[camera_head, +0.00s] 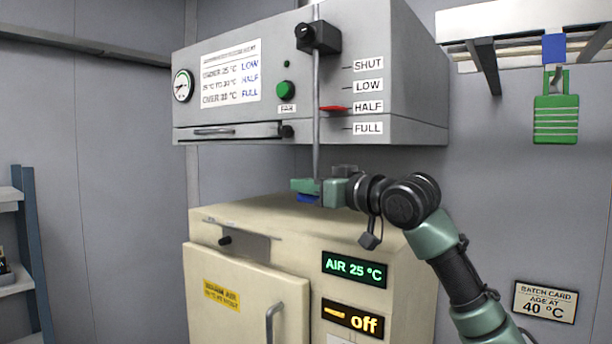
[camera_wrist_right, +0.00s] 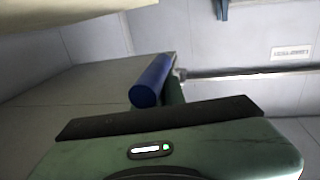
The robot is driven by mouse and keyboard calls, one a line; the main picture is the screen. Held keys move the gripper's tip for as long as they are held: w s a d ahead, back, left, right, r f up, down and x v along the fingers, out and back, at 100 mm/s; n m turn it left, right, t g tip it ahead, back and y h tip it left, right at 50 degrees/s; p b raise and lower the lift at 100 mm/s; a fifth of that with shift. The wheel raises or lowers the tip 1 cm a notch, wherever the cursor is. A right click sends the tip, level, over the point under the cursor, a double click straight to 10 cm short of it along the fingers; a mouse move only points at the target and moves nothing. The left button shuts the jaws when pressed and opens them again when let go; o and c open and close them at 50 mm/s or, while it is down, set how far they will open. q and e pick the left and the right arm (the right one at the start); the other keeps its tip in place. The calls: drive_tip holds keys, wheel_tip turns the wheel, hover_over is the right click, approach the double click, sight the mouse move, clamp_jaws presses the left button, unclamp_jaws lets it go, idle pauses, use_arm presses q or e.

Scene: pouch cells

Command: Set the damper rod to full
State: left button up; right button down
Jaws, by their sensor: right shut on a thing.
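The damper rod (camera_head: 316,130) is a thin grey vertical rod on the front of the grey hood. It passes through a black guide block (camera_head: 318,38). Its red pointer (camera_head: 333,108) is level with the HALF mark. The rod's blue handle (camera_head: 307,198) is at its lower end, just above the cream cabinet. My right gripper (camera_head: 319,188) is shut on the handle and partly hides it. My left gripper is not in view.
The hood carries labels SHUT, LOW, HALF and FULL (camera_head: 368,128) from top to bottom. A chart (camera_head: 231,74) lists over a temperature FULL. The cabinet (camera_head: 240,275) reads AIR 25 °C (camera_head: 354,269) and off.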

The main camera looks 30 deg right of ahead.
wheel_tip(320, 180, down, 4)
drive_tip(key=shift+b, duration=0.7)
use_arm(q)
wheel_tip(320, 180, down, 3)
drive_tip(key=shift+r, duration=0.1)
use_arm(e)
drive_tip(key=shift+w+a+f, duration=0.1)
drive_tip(key=shift+f, duration=0.2)
drive_tip(key=c, duration=1.5)
unclamp_jaws()
drive_tip(key=shift+r, duration=0.15)
